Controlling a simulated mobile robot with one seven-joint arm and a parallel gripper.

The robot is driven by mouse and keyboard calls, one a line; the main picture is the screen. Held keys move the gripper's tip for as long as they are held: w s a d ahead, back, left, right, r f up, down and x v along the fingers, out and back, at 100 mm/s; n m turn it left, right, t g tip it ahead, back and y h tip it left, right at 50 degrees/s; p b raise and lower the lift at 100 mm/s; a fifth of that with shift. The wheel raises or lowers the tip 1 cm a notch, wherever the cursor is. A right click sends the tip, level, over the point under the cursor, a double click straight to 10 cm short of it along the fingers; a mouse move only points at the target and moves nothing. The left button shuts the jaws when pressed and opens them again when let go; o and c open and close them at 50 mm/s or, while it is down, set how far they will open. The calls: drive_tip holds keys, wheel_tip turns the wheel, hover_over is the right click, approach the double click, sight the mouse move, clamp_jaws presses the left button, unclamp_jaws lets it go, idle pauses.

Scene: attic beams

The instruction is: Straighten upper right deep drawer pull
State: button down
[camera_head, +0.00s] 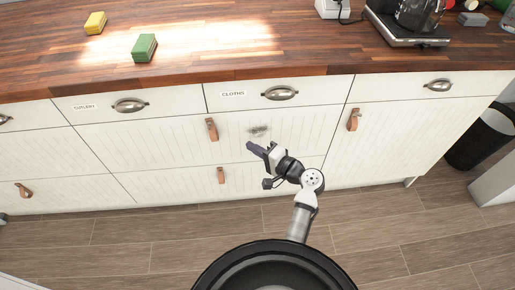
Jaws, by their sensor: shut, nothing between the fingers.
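My gripper (254,147) is shut and empty, in front of the deep middle front (300,135) below the drawer labelled CLOTHS. Its dark purple-grey tip points up and left, just below a dark grey smudge (258,131) on that front. A brown leather pull (211,129) hangs left of the tip, apart from it and leaning slightly. Another leather pull (353,119) hangs at the upper left of the right-hand front, leaning a little. A smaller leather pull (221,175) sits lower, on the front beneath. I cannot tell whether the tip touches the front.
Metal cup pulls (280,93) stick out from the shallow top drawers. The wooden worktop (200,60) holds a green sponge (144,47), a yellow sponge (95,23) and a coffee maker (408,22). A black bin (480,137) stands at right. The plank floor (130,245) is clear at left.

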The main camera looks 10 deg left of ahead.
drive_tip(key=w+a+f+p, duration=0.1)
drive_tip(key=w+a+p, duration=0.1)
drive_tip(key=a, duration=0.7)
drive_tip(key=shift+a, duration=0.2)
drive_tip(key=shift+f, duration=0.1)
drive_tip(key=shift+s+a+f+b, duration=0.1)
drive_tip(key=shift+a+f+b, duration=0.1)
drive_tip(key=shift+a, duration=0.2)
drive_tip(key=shift+s+a+f+b, duration=0.1)
drive_tip(key=shift+a+b, duration=0.05)
drive_tip(key=shift+a, duration=0.2)
drive_tip(key=shift+w, duration=0.1)
